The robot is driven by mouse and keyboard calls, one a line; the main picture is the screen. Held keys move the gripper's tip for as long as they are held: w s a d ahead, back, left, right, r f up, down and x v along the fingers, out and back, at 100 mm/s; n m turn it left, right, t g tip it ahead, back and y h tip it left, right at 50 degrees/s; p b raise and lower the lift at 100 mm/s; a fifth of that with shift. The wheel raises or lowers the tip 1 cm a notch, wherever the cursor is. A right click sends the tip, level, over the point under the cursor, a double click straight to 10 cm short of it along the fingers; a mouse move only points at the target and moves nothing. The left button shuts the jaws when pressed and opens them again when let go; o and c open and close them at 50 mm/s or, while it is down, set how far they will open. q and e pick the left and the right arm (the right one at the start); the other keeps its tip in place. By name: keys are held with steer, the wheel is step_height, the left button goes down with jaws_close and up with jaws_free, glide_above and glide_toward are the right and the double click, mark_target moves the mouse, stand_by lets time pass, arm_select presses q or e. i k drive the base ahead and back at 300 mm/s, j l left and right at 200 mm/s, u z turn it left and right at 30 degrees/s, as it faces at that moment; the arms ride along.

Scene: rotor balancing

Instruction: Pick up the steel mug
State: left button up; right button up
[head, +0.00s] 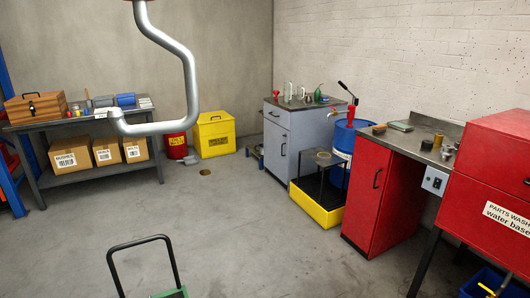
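A small silvery, cup-like object (447,152) stands on the steel counter (402,140) above the red cabinet at the right. It may be the steel mug, but it is too small to be sure. A brass-coloured cylinder (438,140) and a dark round piece (426,146) are close beside it. Neither of my grippers shows in the head view.
A black hoop handle (142,242) rises in the front. A yellow spill tray (318,212) and blue drum (344,150) stand by the grey cabinet (286,140). A red parts washer (495,170) is far right, a workbench (75,118) left. The middle floor is clear.

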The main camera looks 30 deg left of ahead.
mark_target(261, 150)
steer(key=i+l+z, duration=0.35)
steer(key=i+l, duration=0.55)
steer(key=i+l+u, duration=0.1)
steer(key=i+u, duration=0.3)
steer(key=i+l+u, duration=0.35)
steer(key=i, duration=0.15)
steer(key=i+j+u, duration=0.2)
steer(key=i+u, duration=0.2)
steer(key=i+j+u, duration=0.1)
steer(key=i+u, duration=0.75)
steer(key=i+l+u, duration=0.15)
steer(key=i, duration=2.9)
steer(key=i+j+z, duration=0.1)
steer(key=i, duration=0.65)
steer(key=i+j, duration=0.1)
steer(key=i, duration=0.65)
steer(key=i+z, duration=0.45)
steer(key=i+j+z, duration=0.2)
steer(key=z, duration=0.2)
steer(key=i+j+z, duration=0.3)
steer(key=z, duration=0.15)
steer(key=i+j+z, duration=0.4)
steer(key=j+z, duration=0.45)
steer(key=i+l, duration=0.05)
